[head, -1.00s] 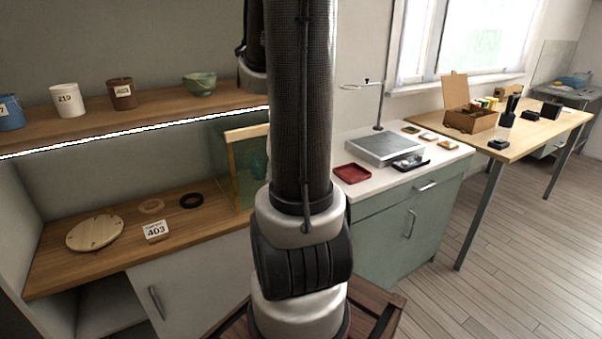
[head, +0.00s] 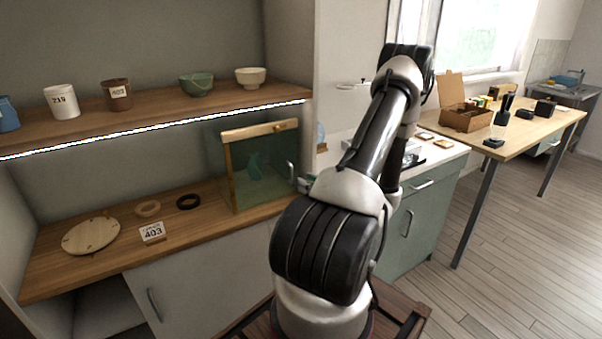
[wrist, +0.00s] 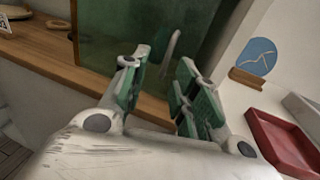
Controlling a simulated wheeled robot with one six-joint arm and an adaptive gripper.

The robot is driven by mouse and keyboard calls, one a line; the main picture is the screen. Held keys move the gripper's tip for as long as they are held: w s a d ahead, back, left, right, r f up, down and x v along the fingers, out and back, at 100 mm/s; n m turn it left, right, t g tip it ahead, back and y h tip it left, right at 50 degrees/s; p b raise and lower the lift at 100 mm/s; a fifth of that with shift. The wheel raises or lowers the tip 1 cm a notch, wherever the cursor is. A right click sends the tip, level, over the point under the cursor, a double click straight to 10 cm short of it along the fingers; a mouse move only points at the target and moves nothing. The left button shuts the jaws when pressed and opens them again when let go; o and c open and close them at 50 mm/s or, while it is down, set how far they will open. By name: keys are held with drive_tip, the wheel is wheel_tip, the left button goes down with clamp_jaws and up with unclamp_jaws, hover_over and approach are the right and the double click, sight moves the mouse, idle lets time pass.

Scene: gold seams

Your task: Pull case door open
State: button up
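In the wrist view the handle (wrist: 171,48) appears just beyond my gripper (wrist: 157,66), close to the line of the right finger. My gripper is open, with green-padded fingers apart and nothing between them. No contact with the handle shows. In the head view my gripper is mostly hidden beside the case's right side.
A red tray (wrist: 283,142) and a blue disc on a wooden stand (wrist: 258,57) are right of my gripper. On the counter lie a round wooden board (head: 91,236), two rings and a 403 card (head: 152,232). A shelf (head: 150,121) with pots overhangs the case.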

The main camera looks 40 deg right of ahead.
drive_tip(key=w+d+r, duration=0.1)
drive_tip(key=w, duration=0.7)
drive_tip(key=shift+d+h, duration=0.2)
drive_tip(key=shift+h, duration=0.1)
drive_tip(key=shift+w, duration=0.1)
clamp_jaws()
